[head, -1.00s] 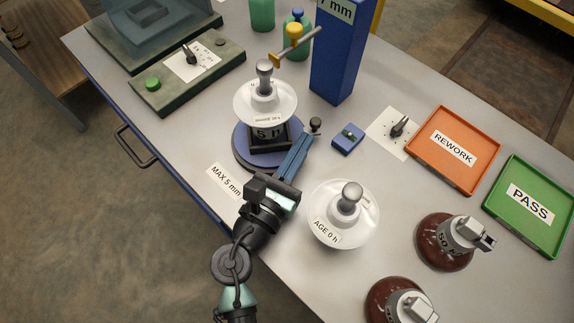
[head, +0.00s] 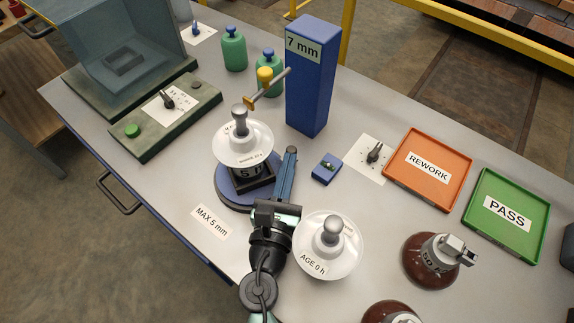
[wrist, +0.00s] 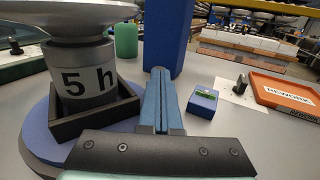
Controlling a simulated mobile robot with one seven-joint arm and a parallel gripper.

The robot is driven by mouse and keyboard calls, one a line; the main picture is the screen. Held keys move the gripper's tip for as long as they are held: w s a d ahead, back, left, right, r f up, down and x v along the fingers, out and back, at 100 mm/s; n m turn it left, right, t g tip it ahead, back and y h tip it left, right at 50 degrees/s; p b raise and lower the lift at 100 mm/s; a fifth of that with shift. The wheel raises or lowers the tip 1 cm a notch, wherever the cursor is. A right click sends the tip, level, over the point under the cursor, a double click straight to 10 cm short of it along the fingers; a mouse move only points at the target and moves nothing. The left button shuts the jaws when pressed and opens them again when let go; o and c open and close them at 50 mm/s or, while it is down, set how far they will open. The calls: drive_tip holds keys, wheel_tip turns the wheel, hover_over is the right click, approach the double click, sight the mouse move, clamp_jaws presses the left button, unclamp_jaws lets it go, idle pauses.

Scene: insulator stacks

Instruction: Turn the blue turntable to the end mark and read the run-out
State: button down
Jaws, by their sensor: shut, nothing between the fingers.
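The blue turntable (head: 222,190) sits near the table's front edge; it also shows at left in the wrist view (wrist: 40,135). In its dark square holder stands a grey-and-white insulator (head: 243,147) marked "5 h" (wrist: 88,80). My gripper (head: 290,158) is shut and empty, its blue fingers just right of the turntable; they also show in the wrist view (wrist: 160,85). I cannot tell whether they touch it. No end mark can be made out. A brass-tipped probe (head: 268,90) reaches over the insulator's top. The blue pillar (head: 312,90) reads "7 mm".
A "MAX 5 mm" card (head: 211,222) lies in front. A white "AGE 0 h" insulator (head: 325,250) stands close right of my gripper. A small blue box (head: 327,168), orange REWORK tray (head: 408,195) and green PASS tray (head: 484,228) are further right, with brown insulators (head: 425,270) nearer.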

drive_tip(key=shift+w+n+y, duration=0.4)
drive_tip(key=shift+y, duration=0.3)
drive_tip(key=shift+w, duration=0.3)
drive_tip(key=shift+s, duration=0.1)
